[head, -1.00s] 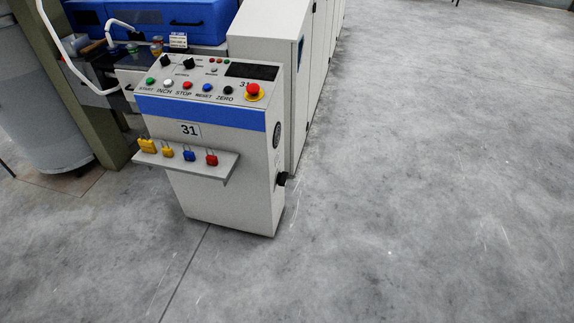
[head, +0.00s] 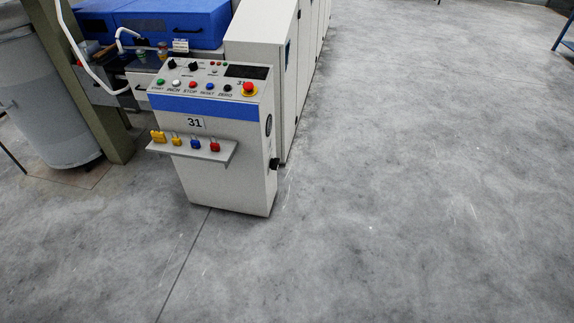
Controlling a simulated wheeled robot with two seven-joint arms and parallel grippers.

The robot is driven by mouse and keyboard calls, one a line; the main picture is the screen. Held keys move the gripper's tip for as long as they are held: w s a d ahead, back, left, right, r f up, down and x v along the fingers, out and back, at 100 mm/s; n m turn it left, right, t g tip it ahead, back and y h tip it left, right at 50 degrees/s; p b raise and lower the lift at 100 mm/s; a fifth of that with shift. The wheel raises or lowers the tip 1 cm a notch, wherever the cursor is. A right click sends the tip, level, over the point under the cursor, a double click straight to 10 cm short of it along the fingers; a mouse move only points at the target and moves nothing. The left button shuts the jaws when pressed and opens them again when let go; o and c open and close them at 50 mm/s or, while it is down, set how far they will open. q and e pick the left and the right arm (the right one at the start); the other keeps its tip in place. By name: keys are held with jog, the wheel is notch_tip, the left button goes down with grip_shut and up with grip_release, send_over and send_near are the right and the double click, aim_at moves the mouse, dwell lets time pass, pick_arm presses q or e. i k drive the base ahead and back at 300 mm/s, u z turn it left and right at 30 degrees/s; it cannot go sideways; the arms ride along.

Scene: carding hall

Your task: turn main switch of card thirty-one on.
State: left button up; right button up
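The control cabinet of card thirty-one (head: 225,180) stands left of centre in the head view, with "31" on its front. A black rotary knob (head: 275,164) sticks out low on its right side; it looks like the main switch, but its position is too small to tell. The sloping top panel has several coloured push buttons, two black knobs (head: 183,66), a dark display (head: 246,72) and a red emergency stop (head: 249,90) on yellow. Neither of my grippers shows.
A shelf (head: 222,152) with several yellow, blue and red padlocks juts from the cabinet's front. The white machine body (head: 262,40) runs back behind it. A grey drum (head: 45,90) and a green post (head: 85,90) stand at left. The concrete floor (head: 420,190) at right and in front is clear.

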aim_at(274, 163)
jog(key=z, duration=0.6)
jog(key=i, duration=1.6)
jog(key=u, duration=0.7)
jog(key=i, duration=1.15)
jog(key=u, duration=1.2)
